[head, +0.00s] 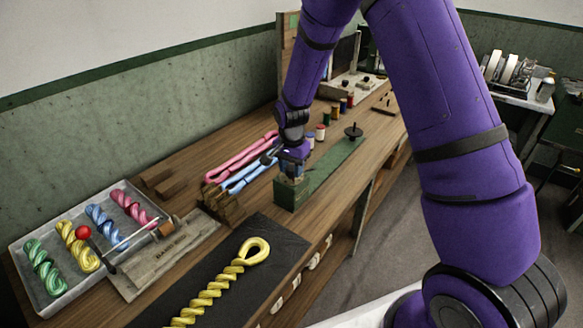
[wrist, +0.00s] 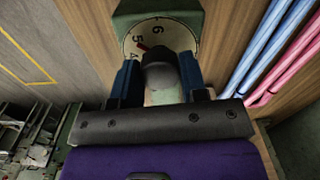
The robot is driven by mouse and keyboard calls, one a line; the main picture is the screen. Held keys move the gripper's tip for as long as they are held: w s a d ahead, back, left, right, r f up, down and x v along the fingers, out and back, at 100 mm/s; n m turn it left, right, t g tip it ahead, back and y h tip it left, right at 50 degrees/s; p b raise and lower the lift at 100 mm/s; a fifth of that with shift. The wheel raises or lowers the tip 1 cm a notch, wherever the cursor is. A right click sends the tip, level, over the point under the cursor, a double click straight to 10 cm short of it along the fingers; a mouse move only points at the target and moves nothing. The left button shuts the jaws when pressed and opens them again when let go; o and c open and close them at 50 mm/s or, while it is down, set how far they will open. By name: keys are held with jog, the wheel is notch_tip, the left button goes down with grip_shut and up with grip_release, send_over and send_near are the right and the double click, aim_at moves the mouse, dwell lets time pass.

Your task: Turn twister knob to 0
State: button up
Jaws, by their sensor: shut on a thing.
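The green twister (head: 290,194) stands on the wooden bench, with a long green bed running back to a black spindle (head: 353,131). In the wrist view its pale dial (wrist: 178,37) shows the numerals 6, 5 and 4. A small red mark on the dial lies close to 5. The 0 is not in sight. My gripper (head: 290,163) is at the near end of the twister. In the wrist view my gripper (wrist: 160,80) has its two blue fingers on either side of the dark rounded knob (wrist: 160,73), shut on it. My gripper hides the knob in the head view.
Pink and blue skeins (head: 240,158) lie on a wooden rack just left of my gripper. A grey tray (head: 22,262) of twisted skeins and a red-ball lever (head: 84,232) are at front left. A yellow twist (head: 215,289) lies on a black mat. Thread spools (head: 320,132) stand behind.

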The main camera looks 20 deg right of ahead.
jog(key=n, duration=1)
jog(key=shift+n, duration=0.3)
jog(key=n, duration=1)
jog(key=shift+n, duration=0.4)
jog(key=n, duration=0.5)
jog(key=shift+n, duration=0.3)
jog(key=n, duration=1)
jog(key=shift+n, duration=0.4)
jog(key=n, duration=0.5)
jog(key=shift+n, duration=0.3)
